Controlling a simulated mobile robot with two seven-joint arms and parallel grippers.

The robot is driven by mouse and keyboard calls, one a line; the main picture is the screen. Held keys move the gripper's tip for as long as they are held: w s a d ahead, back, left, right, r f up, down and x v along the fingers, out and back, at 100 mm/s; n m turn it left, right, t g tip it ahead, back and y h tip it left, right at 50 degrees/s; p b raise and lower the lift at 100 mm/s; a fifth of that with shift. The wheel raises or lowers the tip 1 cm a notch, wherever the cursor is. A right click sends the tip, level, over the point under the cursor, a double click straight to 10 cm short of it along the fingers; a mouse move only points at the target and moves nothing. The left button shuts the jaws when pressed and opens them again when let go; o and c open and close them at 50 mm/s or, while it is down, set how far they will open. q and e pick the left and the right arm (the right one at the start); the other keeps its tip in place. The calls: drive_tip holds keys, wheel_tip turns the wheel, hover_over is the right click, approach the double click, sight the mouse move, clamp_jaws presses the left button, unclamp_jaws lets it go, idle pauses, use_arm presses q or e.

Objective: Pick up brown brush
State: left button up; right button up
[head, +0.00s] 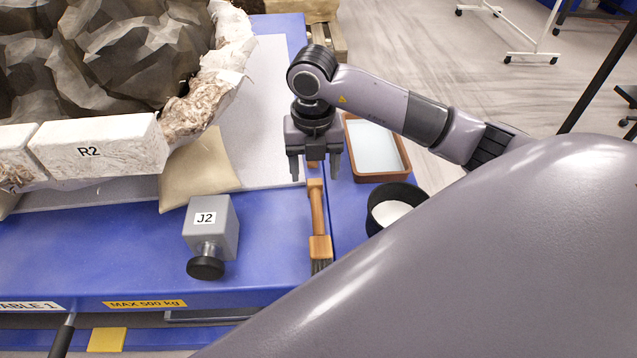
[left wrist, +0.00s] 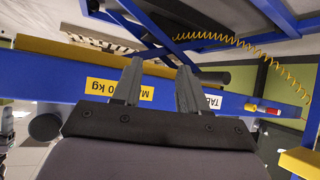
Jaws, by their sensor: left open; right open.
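The brown brush (head: 318,215) lies along the right part of the blue table, its wooden handle pointing away and its dark bristles toward the table's front edge. My right gripper (head: 314,178) is open and points down over the far end of the handle. The handle's end shows between its fingers; whether they touch it I cannot tell. My left gripper (left wrist: 157,88) is open and empty in the left wrist view, in front of the table's blue edge beam with its yellow label (left wrist: 119,92). It does not show in the head view.
A grey block marked J2 (head: 212,222) with a black knob stands left of the brush. A brown tray (head: 403,172) and a black bowl (head: 374,216) are to the right. A large jacketed fossil marked R2 (head: 100,146) fills the far left. Bare blue table lies around J2.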

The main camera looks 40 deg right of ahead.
sight(315, 185)
drive_tip(key=f, duration=0.5)
drive_tip(key=shift+w+d+f, duration=0.15)
drive_tip(key=shift+d+f, duration=0.05)
drive_tip(key=shift+f, duration=0.2)
clamp_jaws()
